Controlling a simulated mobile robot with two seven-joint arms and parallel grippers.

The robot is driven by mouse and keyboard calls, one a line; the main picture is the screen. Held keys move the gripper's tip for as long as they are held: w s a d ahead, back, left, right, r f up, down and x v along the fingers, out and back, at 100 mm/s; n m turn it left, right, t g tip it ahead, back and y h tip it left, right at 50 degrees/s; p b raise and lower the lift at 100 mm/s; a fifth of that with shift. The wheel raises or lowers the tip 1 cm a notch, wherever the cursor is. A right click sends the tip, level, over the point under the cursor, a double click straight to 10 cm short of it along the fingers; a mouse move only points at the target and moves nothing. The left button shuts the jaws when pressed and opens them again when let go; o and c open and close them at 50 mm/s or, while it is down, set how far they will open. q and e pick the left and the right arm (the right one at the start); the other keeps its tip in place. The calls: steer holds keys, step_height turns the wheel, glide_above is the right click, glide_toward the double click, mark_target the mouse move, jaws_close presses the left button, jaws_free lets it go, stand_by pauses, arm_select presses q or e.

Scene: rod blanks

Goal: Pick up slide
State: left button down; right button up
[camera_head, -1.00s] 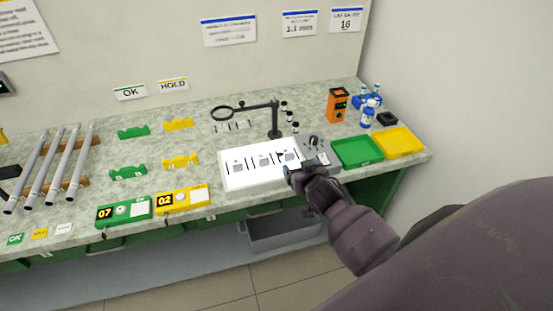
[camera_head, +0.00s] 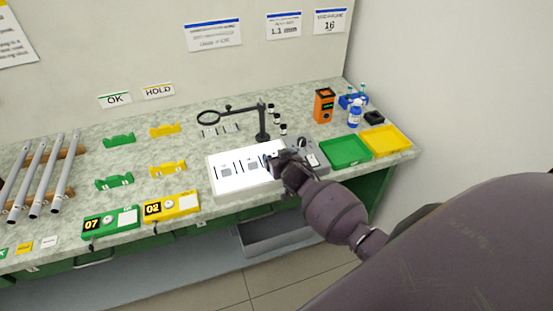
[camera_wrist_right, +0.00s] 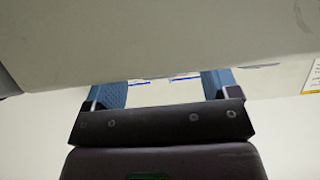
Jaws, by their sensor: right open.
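The white light box (camera_head: 214,188) stands at the bench's front edge. Two slides, the left slide (camera_head: 226,171) and the middle slide (camera_head: 253,165), show on its bright top. My right gripper (camera_head: 271,160) is over the right part of the box, where its fingers cover whatever lies beneath. I cannot tell whether it touches the surface. In the right wrist view, the right gripper (camera_wrist_right: 163,86) has its two blue fingers wide apart, with nothing seen held between them. My left gripper is not in view.
A magnifier on a dark stand (camera_head: 262,125) rises behind the box, with small slides near its base. A green tray (camera_head: 346,152) and a yellow tray (camera_head: 386,140) lie to the right. Green and yellow holders, numbered units and rods (camera_head: 40,180) occupy the left bench.

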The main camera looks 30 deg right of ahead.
steer(key=shift+w+d+f, duration=0.1)
steer(key=shift+w+f, duration=0.05)
steer(key=shift+w, duration=0.2)
steer(key=c, duration=0.6)
step_height(320, 180, up, 20)
steer(key=shift+s+r+p, duration=0.1)
steer(key=shift+r+p, duration=0.05)
steer(key=shift+p, duration=0.7)
steer(key=s+a+n+y, duration=0.1)
steer(key=s+a, duration=0.3)
steer(key=a, duration=0.1)
steer(key=s+a+y, duration=0.1)
steer(key=s+a, duration=0.3)
steer(key=a, duration=0.2)
steer(key=s+a+n+y, duration=0.1)
steer(key=s+a, duration=0.4)
steer(key=shift+s+a+f+n+t, duration=0.1)
steer(key=shift+a+f+n+t, duration=0.2)
steer(key=shift+a+f, duration=0.1)
